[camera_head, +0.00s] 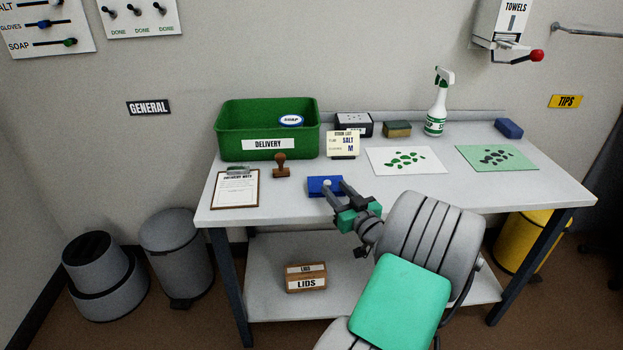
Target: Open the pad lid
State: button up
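The pad is a small blue box (315,187) on the front middle of the table. Its lid looks closed, and a pale round knob (327,183) shows on top. My gripper (336,186) reaches to the pad from the front right, with its two dark fingers visibly apart. The left fingertip is over the pad close to the knob, and the right one is near the pad's right end. I cannot tell whether either finger touches the pad or knob. The fingers and green gripper body hide part of the pad's front right side.
The green delivery bin (230,136) stands behind. A card stand (342,144), a black box (354,125) and a white sheet with green pieces (385,168) are behind and right. The table's front edge is near.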

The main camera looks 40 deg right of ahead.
aim_at(322, 183)
jog(key=shift+w+d+r, duration=0.1)
jog(key=shift+w+d, duration=0.1)
jog(key=shift+w, duration=0.2)
jog(key=x, duration=0.6)
jog(key=shift+w+a+p, duration=0.3)
jog(key=shift+w+p, duration=0.05)
jog(key=shift+w, duration=0.1)
jog(key=shift+c, duration=0.2)
grip_shut()
dwell(0.4)
